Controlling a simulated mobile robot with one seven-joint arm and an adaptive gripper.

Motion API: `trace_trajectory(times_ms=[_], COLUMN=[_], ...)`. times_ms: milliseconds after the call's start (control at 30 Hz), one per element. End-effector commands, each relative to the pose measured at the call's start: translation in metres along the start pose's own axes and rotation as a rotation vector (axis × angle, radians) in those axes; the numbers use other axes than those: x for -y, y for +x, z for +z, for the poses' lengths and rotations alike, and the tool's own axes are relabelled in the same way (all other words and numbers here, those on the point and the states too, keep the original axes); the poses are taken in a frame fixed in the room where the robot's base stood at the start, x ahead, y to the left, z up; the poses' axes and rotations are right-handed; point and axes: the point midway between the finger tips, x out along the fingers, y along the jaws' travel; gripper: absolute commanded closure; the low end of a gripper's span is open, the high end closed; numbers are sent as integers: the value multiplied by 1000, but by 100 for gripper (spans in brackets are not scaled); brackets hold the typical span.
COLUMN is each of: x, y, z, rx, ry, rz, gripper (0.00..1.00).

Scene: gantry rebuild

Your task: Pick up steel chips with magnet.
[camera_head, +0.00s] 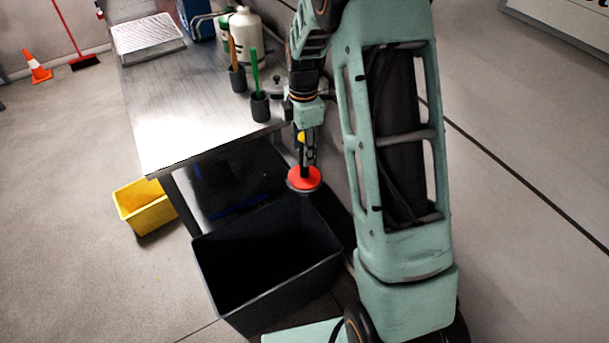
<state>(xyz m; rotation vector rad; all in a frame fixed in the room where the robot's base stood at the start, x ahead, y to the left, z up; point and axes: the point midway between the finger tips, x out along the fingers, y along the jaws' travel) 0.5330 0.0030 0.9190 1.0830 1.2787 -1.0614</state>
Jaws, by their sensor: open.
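A red disc with a dark rim (303,180), which looks like the magnet, shows just above the back rim of the dark bin (268,305). My gripper (308,155) points down directly above the disc, with its fingers close to or touching it. The jaws are open; a small yellow part shows beside the fingers. I cannot tell whether the disc hangs from the gripper or rests on something behind the bin. No steel chips can be made out; the bin's inside is in deep shadow.
A metal table (185,115) stands left of my arm, with brush holders (260,107), a white bottle (245,35) and a white tray (147,38) on it. A yellow bin (145,207) stands on the floor. An orange cone (38,68) is far left. Floor at lower left is clear.

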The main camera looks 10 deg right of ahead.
Motion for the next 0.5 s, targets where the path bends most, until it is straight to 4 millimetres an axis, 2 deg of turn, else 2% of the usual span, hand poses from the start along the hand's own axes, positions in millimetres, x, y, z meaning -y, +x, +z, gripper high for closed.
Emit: trace_trajectory(times_ms=[233, 500], x=[4, 4], y=[36, 45], z=[1, 1], rx=[0, 0], ry=[1, 0], rz=[-3, -1], gripper=[59, 59])
